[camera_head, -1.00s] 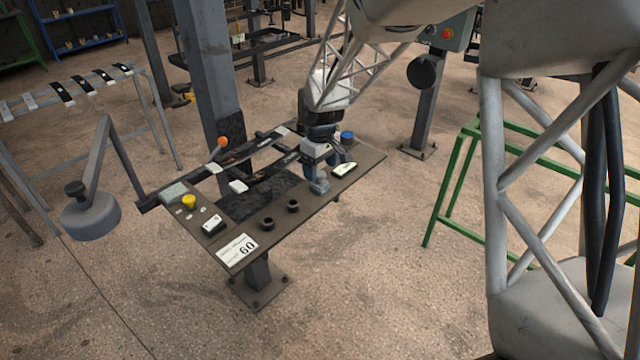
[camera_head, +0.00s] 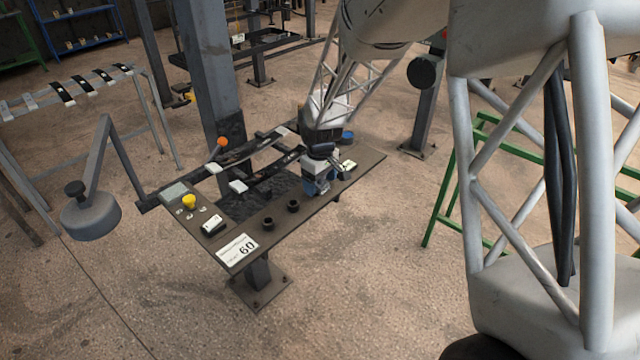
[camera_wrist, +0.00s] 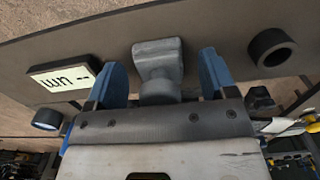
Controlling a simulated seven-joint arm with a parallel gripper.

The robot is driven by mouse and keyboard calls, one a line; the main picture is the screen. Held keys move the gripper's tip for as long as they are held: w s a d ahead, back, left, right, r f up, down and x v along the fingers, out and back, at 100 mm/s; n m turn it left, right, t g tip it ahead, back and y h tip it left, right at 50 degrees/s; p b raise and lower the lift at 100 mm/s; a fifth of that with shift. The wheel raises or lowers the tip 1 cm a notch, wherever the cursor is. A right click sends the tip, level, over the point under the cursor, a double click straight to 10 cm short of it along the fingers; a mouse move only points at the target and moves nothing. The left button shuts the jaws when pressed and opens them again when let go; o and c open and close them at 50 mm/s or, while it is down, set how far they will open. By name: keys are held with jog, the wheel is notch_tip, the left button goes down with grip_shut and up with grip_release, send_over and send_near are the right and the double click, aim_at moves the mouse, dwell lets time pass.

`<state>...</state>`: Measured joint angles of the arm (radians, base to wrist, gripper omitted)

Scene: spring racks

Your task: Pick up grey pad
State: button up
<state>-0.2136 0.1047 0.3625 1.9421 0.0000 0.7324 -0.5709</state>
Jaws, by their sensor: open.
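The grey pad (camera_wrist: 157,60) is a small block with a rounded lower part, seen in the wrist view over the dark table top. My gripper (camera_wrist: 163,75) has its two blue fingers apart, one on each side of the pad, with visible gaps. In the head view my gripper (camera_head: 316,186) is low at the table's front right edge and mostly hides the pad. I cannot tell how high the fingertips are above the table.
The tilted table (camera_head: 255,222) carries a white-faced box (camera_wrist: 63,78) left of the fingers in the wrist view and a black ring (camera_wrist: 272,48) to the right.

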jog(key=shift+c, duration=0.4)
jog(key=c, duration=1)
jog(key=shift+r, duration=0.1)
jog(key=shift+r, duration=0.8)
notch_tip(320, 180, up, 2)
jog(key=shift+s, duration=0.1)
jog(key=s+d, duration=0.1)
jog(key=s, duration=0.4)
jog(key=s+d, duration=0.1)
jog(key=s, duration=0.4)
jog(key=s+d+r, duration=0.1)
jog(key=s, duration=0.4)
jog(key=shift+s+d+r, duration=0.1)
jog(key=shift+s+d, duration=0.05)
jog(key=shift+s, duration=0.05)
